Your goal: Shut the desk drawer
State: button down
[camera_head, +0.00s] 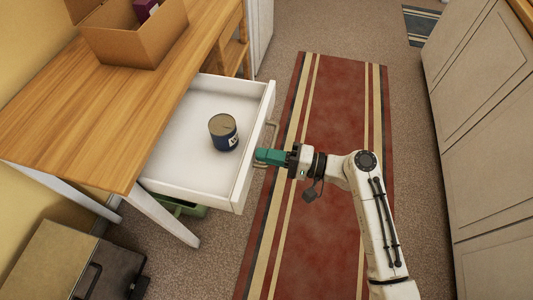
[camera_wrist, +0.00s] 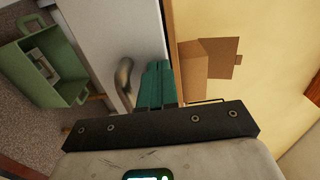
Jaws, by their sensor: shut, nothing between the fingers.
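The desk drawer (camera_head: 180,168) is pulled out from under the wooden desk (camera_head: 95,112), with its white front (camera_head: 246,172) facing right. A dark blue can (camera_head: 223,132) stands inside it. My gripper (camera_head: 258,156) has green fingers, is shut and empty, and is at the drawer front by the metal handle (camera_head: 272,131). I cannot tell whether the fingertips touch the front. In the wrist view, the shut fingers (camera_wrist: 155,75) point at the white front (camera_wrist: 115,40), right beside the curved handle (camera_wrist: 124,82).
An open cardboard box (camera_head: 130,35) stands on the desk. A green bin (camera_head: 178,206) is below the drawer and shows in the wrist view (camera_wrist: 45,65). A cabinet (camera_head: 60,262) stands at the lower left. A striped red rug (camera_head: 325,100) covers the floor, with cupboards (camera_head: 490,130) at right.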

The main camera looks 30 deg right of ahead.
jog(key=shift+w+a, duration=0.1)
jog(key=shift+w, duration=0.05)
jog(key=b+x, duration=0.3)
jog(key=x, duration=2.2)
jog(key=shift+w+a+f+b, duration=0.1)
jog(key=shift+w+a+b, duration=0.05)
jog(key=shift+b, duration=0.25)
jog(key=shift+w, duration=0.1)
jog(key=shift+a, duration=0.15)
